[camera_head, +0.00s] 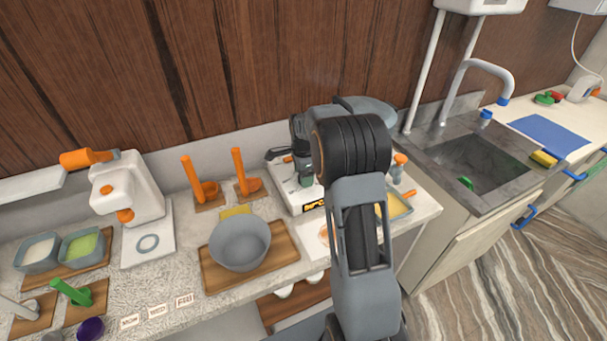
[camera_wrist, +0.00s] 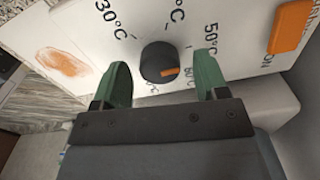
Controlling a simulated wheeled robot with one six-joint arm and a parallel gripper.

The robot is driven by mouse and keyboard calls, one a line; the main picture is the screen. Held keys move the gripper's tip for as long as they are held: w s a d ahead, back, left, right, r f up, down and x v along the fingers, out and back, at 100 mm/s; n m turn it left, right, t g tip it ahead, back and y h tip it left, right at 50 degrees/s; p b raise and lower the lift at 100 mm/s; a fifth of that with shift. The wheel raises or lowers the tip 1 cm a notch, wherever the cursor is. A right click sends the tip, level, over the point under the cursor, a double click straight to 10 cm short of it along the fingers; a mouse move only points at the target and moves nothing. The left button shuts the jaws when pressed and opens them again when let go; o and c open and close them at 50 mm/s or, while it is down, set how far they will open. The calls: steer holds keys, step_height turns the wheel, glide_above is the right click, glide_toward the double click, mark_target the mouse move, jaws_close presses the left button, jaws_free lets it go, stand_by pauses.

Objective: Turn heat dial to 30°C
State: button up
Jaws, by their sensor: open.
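The heat dial (camera_wrist: 158,62) is a round black knob on a white panel in the wrist view. Its orange mark (camera_wrist: 170,72) lies at the lower right of the knob, facing a partly hidden label. The 30°C label (camera_wrist: 116,18) is at the upper left and the 50°C label (camera_wrist: 211,38) at the right. My gripper (camera_wrist: 162,62) is open, with one green finger on each side of the knob and a visible gap to both. In the head view my gripper (camera_head: 304,180) is over the white appliance (camera_head: 290,197); the dial is hidden there.
An orange switch (camera_wrist: 291,27) is at the panel's right in the wrist view. In the head view, a grey bowl (camera_head: 240,243) stands on a wooden board left of the appliance, near two orange-handled tools (camera_head: 194,180). A sink (camera_head: 470,165) lies to the right.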

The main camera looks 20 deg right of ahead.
steer(key=shift+f, duration=0.2)
steer(key=shift+c, duration=0.4)
steer(key=c, duration=0.8)
steer(key=shift+c, duration=0.2)
